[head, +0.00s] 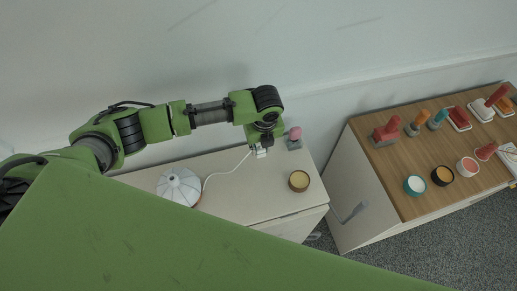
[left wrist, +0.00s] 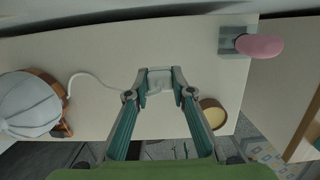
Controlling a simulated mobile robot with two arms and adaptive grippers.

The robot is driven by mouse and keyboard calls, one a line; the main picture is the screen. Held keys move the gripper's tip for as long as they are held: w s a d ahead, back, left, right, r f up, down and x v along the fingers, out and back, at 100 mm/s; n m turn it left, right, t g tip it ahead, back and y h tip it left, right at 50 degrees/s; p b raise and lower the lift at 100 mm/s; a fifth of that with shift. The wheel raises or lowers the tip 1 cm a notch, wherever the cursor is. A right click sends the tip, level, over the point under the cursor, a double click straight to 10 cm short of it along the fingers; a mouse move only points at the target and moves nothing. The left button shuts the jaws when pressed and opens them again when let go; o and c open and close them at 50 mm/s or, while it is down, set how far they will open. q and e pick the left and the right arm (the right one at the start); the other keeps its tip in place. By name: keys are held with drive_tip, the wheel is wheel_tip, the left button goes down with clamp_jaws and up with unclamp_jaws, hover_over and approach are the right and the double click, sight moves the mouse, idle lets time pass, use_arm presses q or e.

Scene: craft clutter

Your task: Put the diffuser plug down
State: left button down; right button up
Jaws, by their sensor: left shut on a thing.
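The diffuser plug (head: 261,154) is a small white block on a white cable. It also shows in the left wrist view (left wrist: 159,77), between the fingertips. My left gripper (left wrist: 160,93) is shut on it, over the pale cabinet top; I cannot tell whether the plug touches the surface. In the head view the left gripper (head: 260,146) points down near the back of the cabinet. The diffuser (head: 179,187), a white ribbed dome, stands to the left, and its cable (head: 224,174) curves to the plug. My right gripper is not in view.
A pink-handled tool on a grey base (head: 294,139) stands right of the plug. A round tan candle (head: 299,181) sits nearer the cabinet's front. The pale cabinet top (head: 243,203) is clear between diffuser and candle. A wooden counter (head: 408,181) at right holds several stamps and jars.

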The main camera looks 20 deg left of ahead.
sight(259, 152)
use_arm(q)
drive_tip(key=shift+w+a+f, duration=0.3)
drive_tip(key=shift+w+f, duration=0.05)
drive_tip(key=shift+f, duration=0.25)
drive_tip(key=shift+w+a+f, duration=0.1)
drive_tip(key=shift+w+f, duration=0.05)
drive_tip(key=shift+f, duration=1.6)
drive_tip(key=c, duration=1.8)
unclamp_jaws()
drive_tip(key=shift+o, duration=0.2)
drive_tip(key=r, duration=0.4)
drive_tip(key=s+r, duration=0.1)
drive_tip(key=r, duration=0.3)
drive_tip(key=d+r, duration=0.1)
drive_tip(key=r, duration=0.3)
drive_tip(key=shift+s+b, duration=0.3)
drive_tip(key=shift+b, duration=0.05)
